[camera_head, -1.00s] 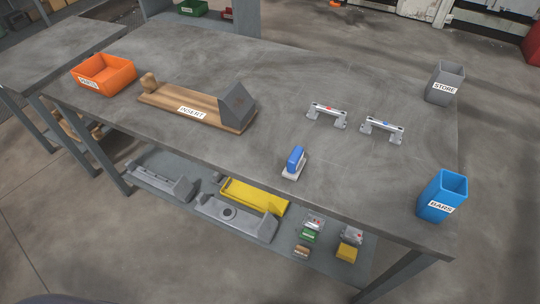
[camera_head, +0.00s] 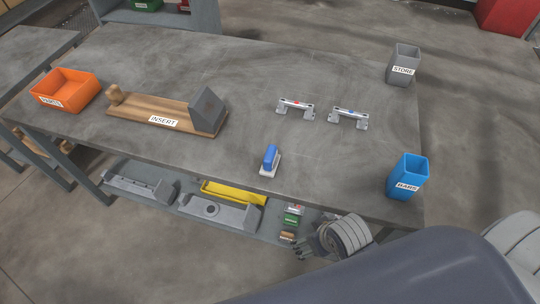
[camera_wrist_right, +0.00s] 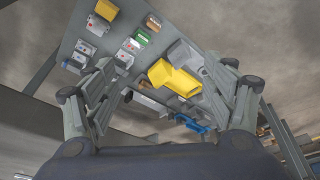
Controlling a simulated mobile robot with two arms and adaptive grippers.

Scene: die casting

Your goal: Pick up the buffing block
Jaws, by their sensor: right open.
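The buffing block (camera_head: 270,161), with a blue top and a pale base, sits upright on the grey table near its front edge in the head view. My right gripper (camera_head: 311,244) is in front of the table and to the right of the block, at about the height of the lower shelf, apart from the block. In the right wrist view its fingers (camera_wrist_right: 166,75) are spread open with nothing held, facing small items on the lower shelf. I cannot pick out the buffing block there. My left gripper is not in view.
A blue bin (camera_head: 407,178) and a grey bin (camera_head: 403,67) stand at right. A wooden board (camera_head: 150,118) and an orange bin (camera_head: 66,90) are at left. The lower shelf (camera_head: 155,208) holds metal parts.

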